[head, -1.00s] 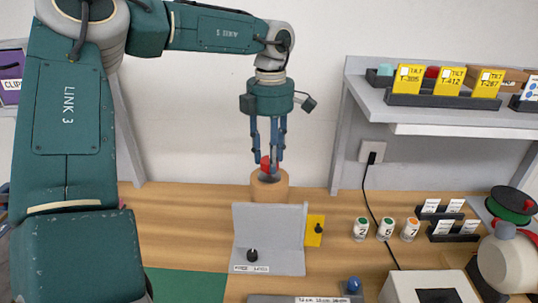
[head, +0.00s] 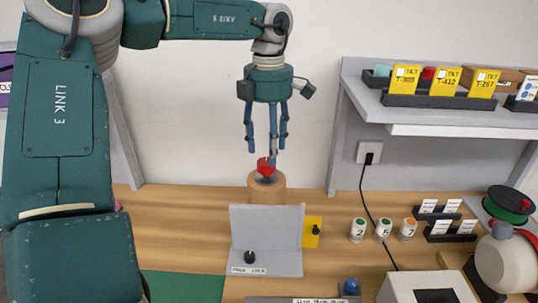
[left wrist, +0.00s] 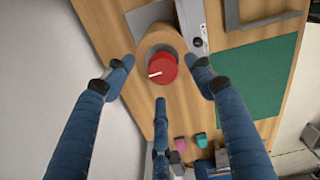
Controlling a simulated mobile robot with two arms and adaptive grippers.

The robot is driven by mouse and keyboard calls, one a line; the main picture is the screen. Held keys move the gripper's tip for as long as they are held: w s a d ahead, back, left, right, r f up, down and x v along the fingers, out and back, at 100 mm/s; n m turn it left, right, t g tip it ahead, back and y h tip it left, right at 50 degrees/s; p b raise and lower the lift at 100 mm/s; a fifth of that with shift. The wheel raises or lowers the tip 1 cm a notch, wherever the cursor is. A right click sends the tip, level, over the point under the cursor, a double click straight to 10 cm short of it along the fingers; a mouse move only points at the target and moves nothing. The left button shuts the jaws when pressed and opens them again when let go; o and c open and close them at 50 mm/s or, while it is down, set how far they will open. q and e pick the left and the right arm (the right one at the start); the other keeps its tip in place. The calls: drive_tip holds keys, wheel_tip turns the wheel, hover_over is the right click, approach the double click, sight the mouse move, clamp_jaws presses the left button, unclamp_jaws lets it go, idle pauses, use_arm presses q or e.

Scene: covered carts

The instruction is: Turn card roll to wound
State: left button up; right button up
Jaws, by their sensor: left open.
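A tan round roll (head: 267,187) stands upright on the wooden bench behind a grey angled panel, with a red knob (head: 265,165) on its top. In the left wrist view the tan roll (left wrist: 150,40) shows behind the red knob (left wrist: 163,70), which carries a white pointer mark. My left gripper (head: 267,148) hangs pointing down just above the knob. Its three blue fingers are spread open and hold nothing; in the left wrist view the fingers (left wrist: 161,82) stand around the knob with gaps. My right gripper is not in view.
The grey angled panel (head: 270,225) bears a black knob (head: 250,257), with a yellow plate (head: 312,231) at its right. Several small white canisters (head: 383,229) stand to the right, beside a black cord (head: 367,190). A grey shelf (head: 430,118) holds yellow cards. A green mat (head: 180,285) lies front left.

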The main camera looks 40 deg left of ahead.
use_arm(q)
wheel_tip(320, 180, up, 9)
drive_tip(key=shift+d, duration=0.2)
